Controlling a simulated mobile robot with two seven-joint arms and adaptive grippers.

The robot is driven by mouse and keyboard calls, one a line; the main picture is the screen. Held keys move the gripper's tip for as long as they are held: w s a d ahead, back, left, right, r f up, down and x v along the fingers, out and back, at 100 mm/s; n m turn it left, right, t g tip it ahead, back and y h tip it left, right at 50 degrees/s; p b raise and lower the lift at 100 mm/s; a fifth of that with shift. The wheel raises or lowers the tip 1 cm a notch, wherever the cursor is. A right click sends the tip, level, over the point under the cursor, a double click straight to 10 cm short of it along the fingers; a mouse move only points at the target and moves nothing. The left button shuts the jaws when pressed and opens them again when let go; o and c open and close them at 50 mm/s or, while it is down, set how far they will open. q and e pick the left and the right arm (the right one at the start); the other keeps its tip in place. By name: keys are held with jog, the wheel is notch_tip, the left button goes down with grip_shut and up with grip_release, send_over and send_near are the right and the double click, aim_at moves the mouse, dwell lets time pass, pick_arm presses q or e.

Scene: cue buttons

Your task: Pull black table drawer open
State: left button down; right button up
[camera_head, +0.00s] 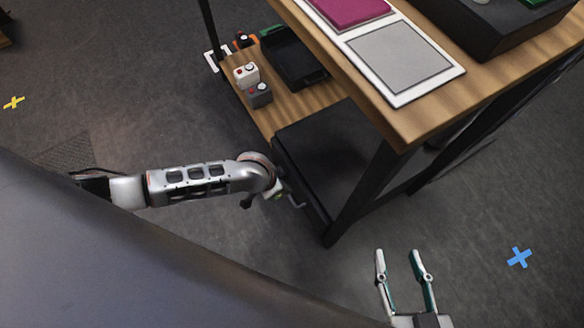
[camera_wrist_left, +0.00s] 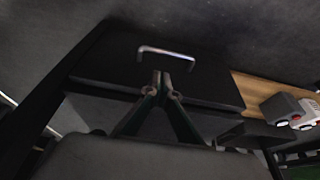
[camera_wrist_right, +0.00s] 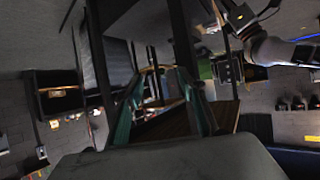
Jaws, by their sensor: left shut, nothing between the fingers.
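The black drawer (camera_head: 322,150) sits at the near end of the table's lower shelf. In the left wrist view its dark front (camera_wrist_left: 110,62) carries a metal bar handle (camera_wrist_left: 167,51). My left gripper (camera_wrist_left: 160,80) is shut and empty, with its fingertips just below the handle in that view; whether they touch it, I cannot tell. In the head view the left hand (camera_head: 284,192) is beside the drawer front and partly hidden by my wrist. My right gripper (camera_head: 397,252) is open and empty, over the floor in front of the table.
The wooden tabletop (camera_head: 425,118) overhangs the drawer, with a dark table leg (camera_head: 352,205) beside it. A black tray (camera_head: 290,58) and small white and grey button boxes (camera_head: 247,74) are on the lower shelf.

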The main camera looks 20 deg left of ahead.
pick_arm(q)
jog(key=b, duration=0.3)
send_over(291, 199)
notch_tip(291, 199, down, 6)
jog(key=shift+w+f+b, duration=0.1)
jog(key=shift+f+b, duration=0.35)
jog(key=shift+f, duration=0.35)
jog(key=shift+w+d+f+b, duration=0.2)
jog(key=shift+w+f+b, duration=0.15)
jog(key=shift+w, duration=0.3)
pick_arm(e)
jog(key=a+m, duration=0.2)
jog(key=a, duration=0.1)
jog(key=a+m+y, duration=0.1)
jog(key=a, duration=0.1)
jog(key=shift+s+a+r+m+t, duration=0.1)
jog(key=shift+s+m+t, duration=0.2)
jog(key=shift+m, duration=0.1)
jog(key=shift+r, duration=0.1)
